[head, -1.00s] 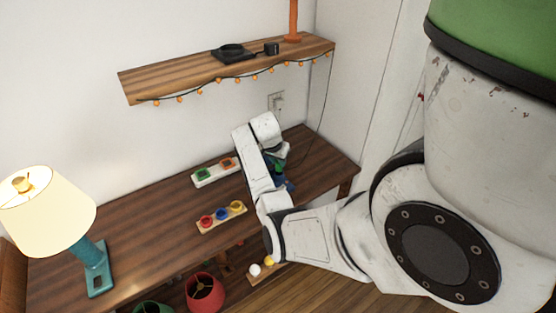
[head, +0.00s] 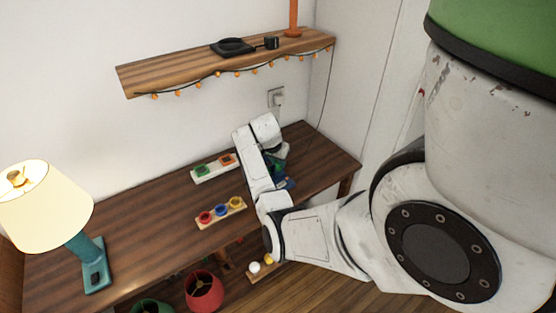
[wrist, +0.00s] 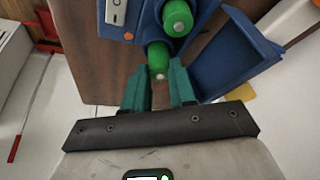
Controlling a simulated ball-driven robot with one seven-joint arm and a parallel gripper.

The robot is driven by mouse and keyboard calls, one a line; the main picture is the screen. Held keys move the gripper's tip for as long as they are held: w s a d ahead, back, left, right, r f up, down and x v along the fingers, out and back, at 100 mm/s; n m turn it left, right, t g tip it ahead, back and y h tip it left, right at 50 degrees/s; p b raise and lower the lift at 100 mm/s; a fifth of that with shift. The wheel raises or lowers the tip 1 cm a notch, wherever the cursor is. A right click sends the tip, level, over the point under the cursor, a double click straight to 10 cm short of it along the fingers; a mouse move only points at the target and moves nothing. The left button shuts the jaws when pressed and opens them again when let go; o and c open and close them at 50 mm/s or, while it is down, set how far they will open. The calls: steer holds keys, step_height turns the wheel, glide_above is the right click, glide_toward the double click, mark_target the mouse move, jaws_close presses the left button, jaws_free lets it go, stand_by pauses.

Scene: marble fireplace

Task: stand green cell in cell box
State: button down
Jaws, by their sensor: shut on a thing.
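The blue cell box (wrist: 209,14) is at the top of the wrist view, with a flat blue flap or lid (wrist: 240,55) standing open at its right. A white switch and an orange dot show on its left part. One green cell (wrist: 178,18) stands in the box. A second green cell (wrist: 158,55) is between the teal fingers of my gripper (wrist: 159,76), at the box's near edge; I cannot tell whether it is inside a slot. In the head view part of the blue box (head: 290,184) shows beside my arm, which hides the gripper's fingertips.
The box is on the dark wooden desk (head: 140,230). A white holder with green and orange pieces (head: 213,169) and a wooden holder with red, blue and yellow cups (head: 221,213) stand left of my arm. A lamp (head: 50,215) is at far left. A wall shelf (head: 180,75) hangs above.

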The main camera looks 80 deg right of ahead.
steer(key=shift+f+b, duration=0.55)
steer(key=shift+f, duration=0.25)
steer(key=c, duration=0.8)
jaws_free()
steer(key=shift+c, duration=0.2)
steer(key=v, duration=1)
steer(key=shift+r+b, duration=0.35)
steer(key=shift+r, duration=0.05)
steer(key=shift+w+a, duration=0.1)
